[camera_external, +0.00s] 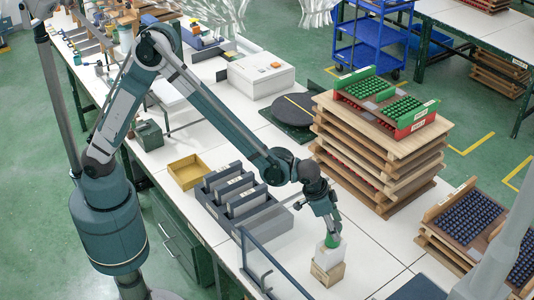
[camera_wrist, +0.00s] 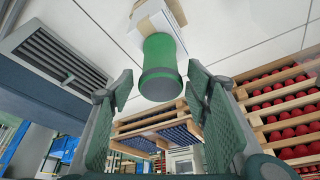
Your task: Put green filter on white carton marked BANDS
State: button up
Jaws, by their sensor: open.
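The green filter (camera_wrist: 160,68) is a green cylinder with a darker green end. In the wrist view it lies between the tips of my gripper (camera_wrist: 160,84), with a gap to each finger. In the outside view the green filter (camera_external: 334,240) appears to stand on the white carton (camera_external: 327,257), partly hidden by my gripper (camera_external: 331,229). The carton sits on a tan box (camera_external: 326,274). The white carton also shows behind the filter in the wrist view (camera_wrist: 150,17). I cannot read its marking. My gripper is open around the filter.
A grey divided rack (camera_external: 238,204) and a yellow bin (camera_external: 187,171) are to the left. The white table (camera_external: 372,258) is clear right of the carton.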

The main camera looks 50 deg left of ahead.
jog(key=shift+v, duration=3.25)
jog(key=shift+a+r, duration=0.1)
jog(key=shift+a, duration=0.05)
jog(key=a+r+n, duration=0.1)
jog(key=a+r, duration=0.4)
jog(key=a, duration=0.7)
jog(key=a+r+n+t, duration=0.1)
jog(key=a+r, duration=0.5)
jog(key=a, duration=0.5)
jog(key=a+r+n, duration=0.1)
jog(key=a+r, duration=0.4)
jog(key=a, duration=0.7)
jog(key=s+a+n, duration=0.1)
jog(key=s+a, duration=0.5)
jog(key=a, duration=0.3)
jog(key=s+a+n+t+y, duration=0.1)
jog(key=s+a, duration=0.5)
jog(key=a, duration=0.4)
jog(key=s+a+n+t+y, duration=0.1)
jog(key=s+a, duration=0.5)
jog(key=a, duration=0.4)
jog(key=shift+s+a+n, duration=0.25)
jog(key=shift+s+n, duration=0.15)
